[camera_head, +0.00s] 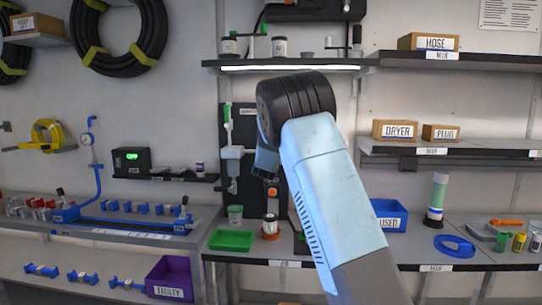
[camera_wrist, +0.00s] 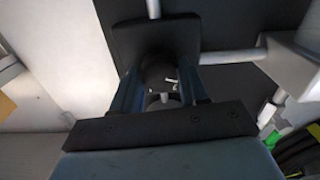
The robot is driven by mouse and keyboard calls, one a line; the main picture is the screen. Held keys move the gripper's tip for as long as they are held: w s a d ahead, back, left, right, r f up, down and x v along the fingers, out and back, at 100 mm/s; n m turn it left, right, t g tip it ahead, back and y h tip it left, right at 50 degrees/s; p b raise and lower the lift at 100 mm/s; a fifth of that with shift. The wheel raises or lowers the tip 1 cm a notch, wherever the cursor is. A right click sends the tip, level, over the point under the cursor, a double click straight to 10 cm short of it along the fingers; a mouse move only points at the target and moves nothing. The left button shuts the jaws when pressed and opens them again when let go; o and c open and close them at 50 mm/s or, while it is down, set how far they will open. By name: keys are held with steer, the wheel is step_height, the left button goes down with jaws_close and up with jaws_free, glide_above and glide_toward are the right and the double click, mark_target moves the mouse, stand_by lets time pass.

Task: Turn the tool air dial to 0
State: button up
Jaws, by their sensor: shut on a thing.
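In the wrist view, a dark round dial (camera_wrist: 157,77) with small white marks sits between the two blue fingers of my gripper (camera_wrist: 160,92). The fingers are closed on its sides. The number the dial points at cannot be read. In the head view, my gripper (camera_head: 267,162) shows only in part, in front of the dark upright panel (camera_head: 243,118). My arm hides the dial there.
A white pump-like part (camera_head: 231,153) is on the panel to the left of my gripper. Below stand a jar (camera_head: 270,223) on an orange base, a cup (camera_head: 235,214) and a green tray (camera_head: 231,240). A blue bin (camera_head: 391,215) is at the right.

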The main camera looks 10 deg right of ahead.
steer(key=shift+a+f+n, duration=0.15)
steer(key=shift+f+n, duration=0.15)
steer(key=shift+n, duration=0.2)
steer(key=o, duration=0.8)
steer(key=shift+w, duration=0.1)
steer(key=shift+c, duration=0.2)
steer(key=o, duration=0.3)
steer(key=shift+r, duration=0.2)
steer(key=v, duration=1.3)
steer(key=shift+s, duration=0.35)
